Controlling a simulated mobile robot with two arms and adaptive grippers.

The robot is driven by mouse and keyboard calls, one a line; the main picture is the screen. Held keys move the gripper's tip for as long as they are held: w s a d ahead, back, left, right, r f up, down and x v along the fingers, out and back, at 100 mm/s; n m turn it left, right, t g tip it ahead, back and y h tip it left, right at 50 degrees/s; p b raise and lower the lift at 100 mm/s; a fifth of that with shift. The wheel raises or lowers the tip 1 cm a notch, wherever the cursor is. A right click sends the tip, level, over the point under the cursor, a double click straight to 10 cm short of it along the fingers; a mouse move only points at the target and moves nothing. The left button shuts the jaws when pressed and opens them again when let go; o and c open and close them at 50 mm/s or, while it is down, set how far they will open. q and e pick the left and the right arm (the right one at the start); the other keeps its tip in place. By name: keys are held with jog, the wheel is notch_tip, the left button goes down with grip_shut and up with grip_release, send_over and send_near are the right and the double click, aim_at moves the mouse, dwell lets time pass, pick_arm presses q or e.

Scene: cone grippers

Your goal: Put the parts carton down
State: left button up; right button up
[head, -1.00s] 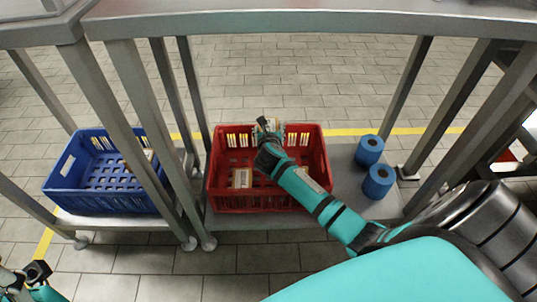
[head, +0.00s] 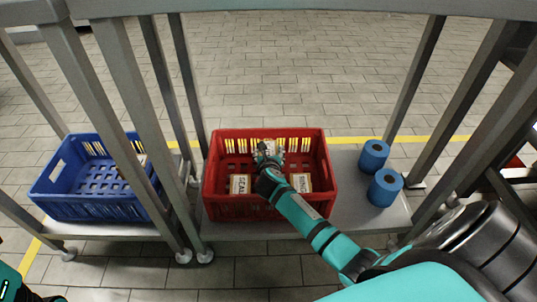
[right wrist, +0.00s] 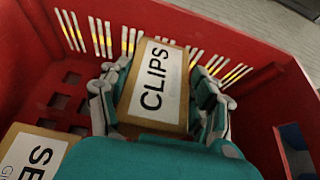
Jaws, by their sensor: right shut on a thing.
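The parts carton (right wrist: 157,84), tan with a white label reading CLIPS, sits between the two fingers of my right gripper (head: 268,152) in the right wrist view. The fingers are shut on its two sides. The gripper and carton are inside the red crate (head: 226,208), near its far slotted wall. In the head view the gripper hides most of the carton, and I cannot tell whether its underside touches the crate floor. Of my left arm, only a small part shows at the bottom left corner; its fingers cannot be made out.
Two other labelled cartons lie in the red crate, one at left (head: 240,185) and one at right (head: 301,183). A blue crate (head: 95,207) stands to the left. Two blue rolls (head: 384,188) stand right of the red crate. Grey table legs (head: 129,110) rise around the shelf.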

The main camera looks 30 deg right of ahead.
jog(key=shift+f, duration=0.5)
jog(key=o, duration=1.4)
